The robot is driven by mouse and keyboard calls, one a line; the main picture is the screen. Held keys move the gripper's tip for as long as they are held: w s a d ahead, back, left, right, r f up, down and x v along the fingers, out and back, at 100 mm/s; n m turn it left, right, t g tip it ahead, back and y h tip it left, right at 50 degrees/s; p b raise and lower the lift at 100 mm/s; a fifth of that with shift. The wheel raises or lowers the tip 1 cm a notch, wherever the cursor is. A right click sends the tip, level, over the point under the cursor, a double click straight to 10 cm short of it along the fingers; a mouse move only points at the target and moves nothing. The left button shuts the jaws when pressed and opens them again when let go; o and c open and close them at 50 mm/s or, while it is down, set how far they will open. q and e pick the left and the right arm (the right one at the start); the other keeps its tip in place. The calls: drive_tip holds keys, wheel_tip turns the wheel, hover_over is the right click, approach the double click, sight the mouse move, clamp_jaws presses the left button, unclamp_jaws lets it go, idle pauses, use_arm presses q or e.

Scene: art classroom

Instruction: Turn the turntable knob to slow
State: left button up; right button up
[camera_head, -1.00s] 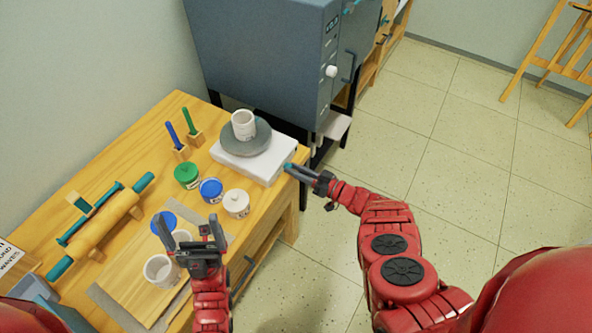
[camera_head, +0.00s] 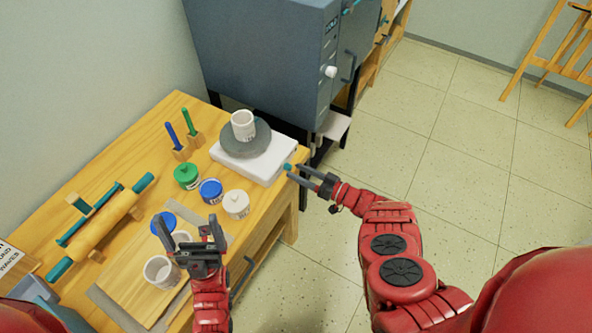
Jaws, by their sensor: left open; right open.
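The turntable is a white box base (camera_head: 262,168) with a grey round plate (camera_head: 233,147) on top, at the table's far right corner. A white cup (camera_head: 243,125) stands on the plate. A small teal knob (camera_head: 288,167) sticks out of the base's right side. My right gripper (camera_head: 297,172) is open, its fingertips close beside the knob; I cannot tell whether they touch it.
On the wooden table (camera_head: 130,150) stand a green jar (camera_head: 187,176), a blue jar (camera_head: 210,191), a white jar (camera_head: 236,204), a rolling pin (camera_head: 100,225) and tools in small blocks (camera_head: 193,141). A blue-grey kiln (camera_head: 265,60) stands behind.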

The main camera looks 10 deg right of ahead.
drive_tip(key=b+v, duration=0.1)
drive_tip(key=v, duration=1.5)
